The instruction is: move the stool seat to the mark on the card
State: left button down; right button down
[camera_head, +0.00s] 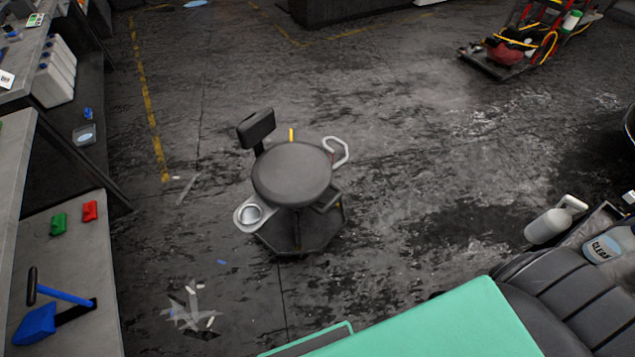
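The stool seat (292,175) is a round, dark grey cushion in the middle of the view, on a stool with a dark octagonal base (300,235). A small backrest (256,127) stands at its back left. A small yellow upright strip (291,134) shows just behind the seat. I cannot tell whether it is the card or its mark. A white loop handle (341,150) is at the seat's right, and a light holder with a round cup (250,214) is at its lower left. Neither of my grippers is in view.
Dark, scuffed floor lies open around the stool. A grey bench with a blue tool (40,322) is at the left. A green panel (440,325) and a black car seat (570,290) fill the lower right. A loaded cart (505,52) stands far right.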

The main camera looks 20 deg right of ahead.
aim_at(288, 173)
jog(key=z, duration=0.7)
jog(key=j+u, duration=0.15)
jog(key=j, duration=0.25)
jog(key=i+j+u, duration=0.15)
jog(key=j, duration=0.25)
jog(key=i+j+u, duration=0.15)
jog(key=j, duration=0.25)
